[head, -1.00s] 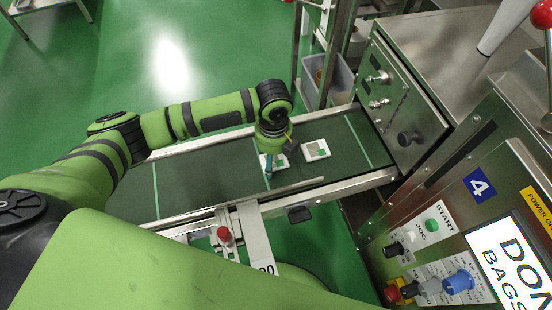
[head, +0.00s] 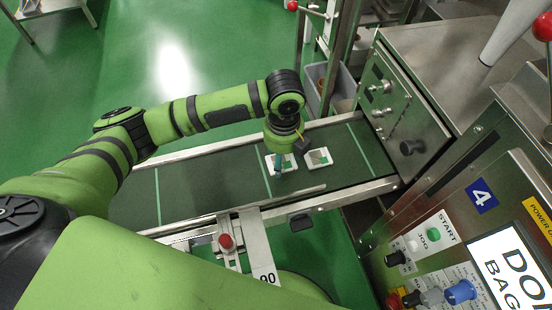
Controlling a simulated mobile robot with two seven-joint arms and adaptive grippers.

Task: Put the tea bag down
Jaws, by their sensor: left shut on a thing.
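My left gripper (head: 279,163) points down over the conveyor belt (head: 205,182) and is shut on a tea bag (head: 288,162), a small white packet with a green mark. The tea bag is at or just above the belt; I cannot tell whether it touches. The gripper and wrist hide part of it. A second white and green tea bag (head: 319,158) lies on the belt just to the right, close beside the held one. My right gripper does not show.
Metal rails (head: 345,192) edge the belt. A steel machine box (head: 400,105) stands at its right end. A red knob (head: 226,241) sits by the near rail. The belt's left part is clear.

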